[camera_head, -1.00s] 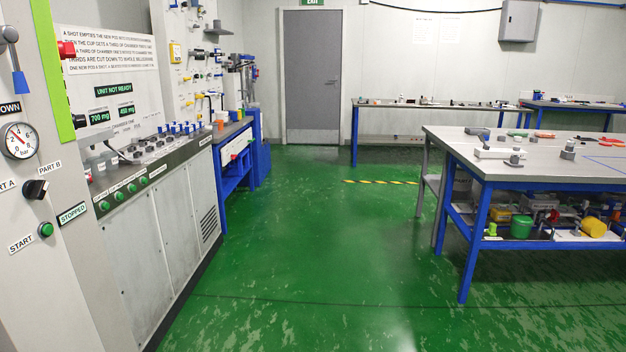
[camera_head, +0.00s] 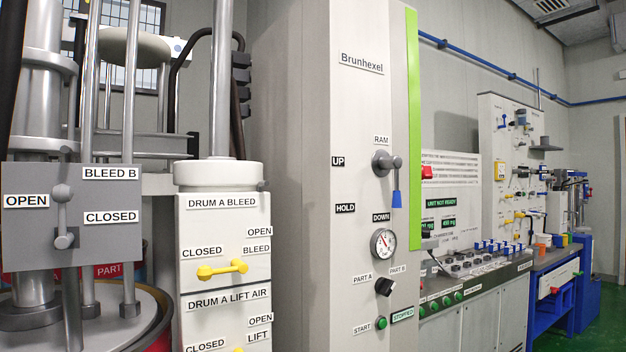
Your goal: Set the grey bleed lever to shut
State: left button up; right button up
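The grey bleed lever (camera_head: 62,216) is on a grey plate (camera_head: 110,247) marked BLEED B, at the left of the head view. The lever is upright, with a round knob at its top and a thicker round end at its bottom. An OPEN label (camera_head: 26,201) is to its left and a CLOSED label (camera_head: 111,217) to its right. I cannot tell from this angle which setting it is at. Neither of my grippers is in view.
A white panel (camera_head: 222,222) with a yellow DRUM A BLEED lever (camera_head: 222,269) stands right of the plate. Metal rods (camera_head: 130,150) rise around the plate over a drum (camera_head: 160,335). A grey cabinet (camera_head: 300,150) carries the RAM lever (camera_head: 390,170) and a gauge (camera_head: 383,243).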

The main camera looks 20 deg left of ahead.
aim_at(61, 194)
jog(key=u, duration=1.6)
